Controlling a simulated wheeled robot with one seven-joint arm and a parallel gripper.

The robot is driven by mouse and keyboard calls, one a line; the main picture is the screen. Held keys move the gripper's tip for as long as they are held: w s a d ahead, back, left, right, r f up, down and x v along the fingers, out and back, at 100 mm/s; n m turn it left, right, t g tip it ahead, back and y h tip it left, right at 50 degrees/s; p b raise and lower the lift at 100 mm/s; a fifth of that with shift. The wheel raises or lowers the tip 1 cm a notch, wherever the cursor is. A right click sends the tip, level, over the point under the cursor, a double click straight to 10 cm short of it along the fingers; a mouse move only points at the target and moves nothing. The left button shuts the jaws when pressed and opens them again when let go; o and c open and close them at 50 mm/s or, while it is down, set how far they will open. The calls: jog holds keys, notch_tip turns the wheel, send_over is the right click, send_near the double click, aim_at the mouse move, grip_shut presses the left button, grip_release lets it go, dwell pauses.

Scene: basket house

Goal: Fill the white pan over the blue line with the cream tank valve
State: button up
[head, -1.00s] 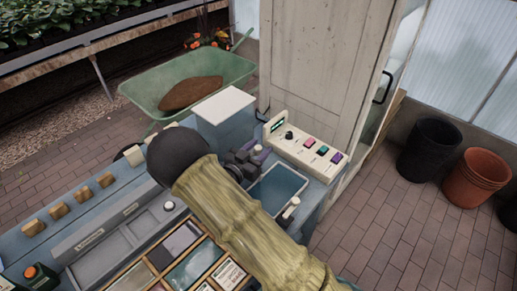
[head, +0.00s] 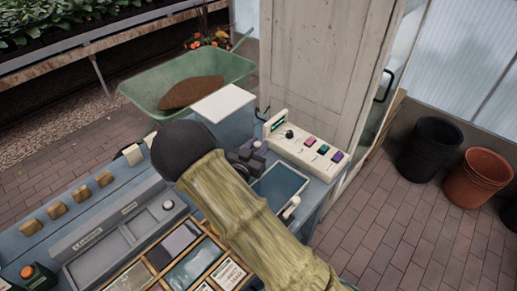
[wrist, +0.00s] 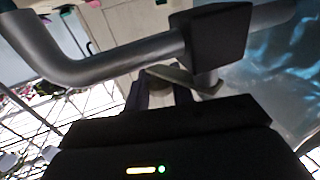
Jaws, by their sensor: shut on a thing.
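My gripper (head: 246,160) is at the bench beside the tank, partly hidden by my arm in the head view. In the wrist view, my gripper (wrist: 160,88) is shut on a small cream piece (wrist: 203,85), seemingly the tank valve's lever, just below a dark block on a grey pipe. The white-topped tank (head: 224,103) stands at the bench's back edge. I cannot pick out the white pan or its blue line. I cannot tell whether water is flowing.
A cream panel (head: 290,143) with a knob and coloured buttons stands right of the gripper. A blue-grey basin (head: 279,184) lies in front of it. Wooden compartments (head: 178,240) fill the near bench. A green wheelbarrow (head: 150,92) is behind; dark (head: 431,148) and terracotta pots (head: 474,178) stand right.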

jog(key=n+y+b, duration=0.1)
jog(key=w+n+t+y+b, duration=0.1)
jog(key=y, duration=0.1)
jog(key=n+y+b, duration=0.1)
jog(key=y, duration=0.1)
jog(key=shift+w+a+f+t, duration=0.2)
jog(key=shift+w+a+t, duration=0.05)
jog(key=shift+t, duration=0.15)
jog(key=n+y, duration=0.1)
jog(key=n+y+b, duration=0.1)
jog(key=y+b, duration=0.1)
jog(key=shift+w+a+r+n+y, duration=0.15)
jog(key=shift+w+a+n+y, duration=0.25)
jog(key=shift+r, duration=0.1)
jog(key=o, duration=0.9)
jog(key=shift+o, duration=0.2)
